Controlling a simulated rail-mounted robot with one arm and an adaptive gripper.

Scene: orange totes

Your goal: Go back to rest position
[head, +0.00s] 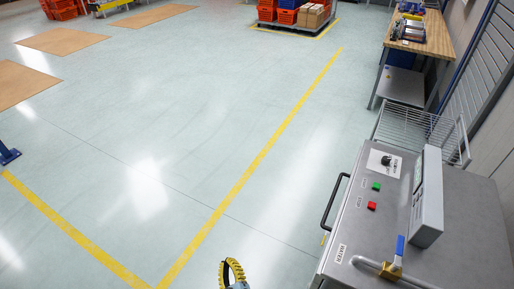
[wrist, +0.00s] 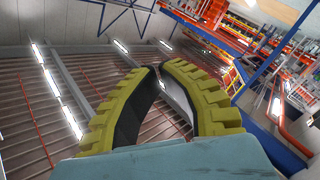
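My gripper (head: 231,268) shows at the bottom edge of the head view, over the pale floor. Only its yellow, ridged fingers and a little of its body are in that frame. In the wrist view my gripper (wrist: 160,70) has its two yellow fingers with black inner pads curving together, tips meeting or almost meeting. I see nothing held between them. The fingers point up toward the ceiling lamps and roof panels in the wrist view.
A grey machine (head: 457,220) with buttons, a black handle and a wire basket (head: 415,128) stands at right. Behind it is a wooden-topped workbench (head: 432,37). Orange totes (head: 266,13) sit on a cart at the back. The floor (head: 150,130) in the middle is clear.

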